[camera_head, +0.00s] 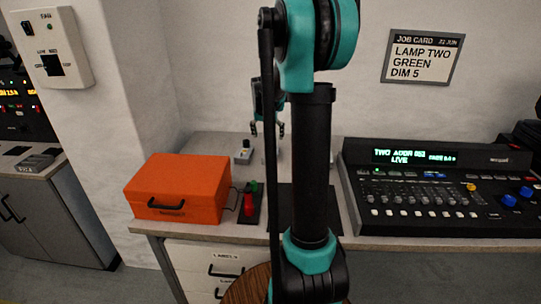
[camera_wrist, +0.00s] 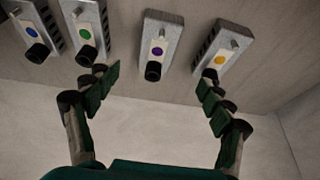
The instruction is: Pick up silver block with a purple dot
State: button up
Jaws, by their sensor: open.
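The silver block with a purple dot (camera_wrist: 160,40) shows in the wrist view at top centre. It has a white label strip, a black knob at its near end and a small metal stub. My gripper (camera_wrist: 154,72) is open and empty, with one finger on each side of this block's line, apart from it. Similar silver blocks with a green dot (camera_wrist: 86,30), a blue dot (camera_wrist: 32,32) and a yellow dot (camera_wrist: 222,50) stand beside it. In the head view my gripper (camera_head: 267,129) hangs over the table's back, and my arm hides much of the area below.
In the head view, an orange box (camera_head: 178,190) stands at the table's left front. A red and green item (camera_head: 250,200) is beside it. One silver block (camera_head: 243,153) shows at the back, its dot unreadable. A black console (camera_head: 430,195) fills the right.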

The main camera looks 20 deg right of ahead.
send_over(271, 152)
jog(key=s+a, duration=0.2)
jog(key=f, duration=0.6)
jog(key=shift+w+d, duration=0.15)
jog(key=shift+d, duration=0.1)
jog(key=shift+d+x, duration=0.15)
jog(key=shift+x, duration=1.15)
jog(key=shift+d+x, duration=0.1)
jog(key=shift+x, duration=1.25)
jog(key=shift+r, duration=0.1)
jog(key=c, duration=1.8)
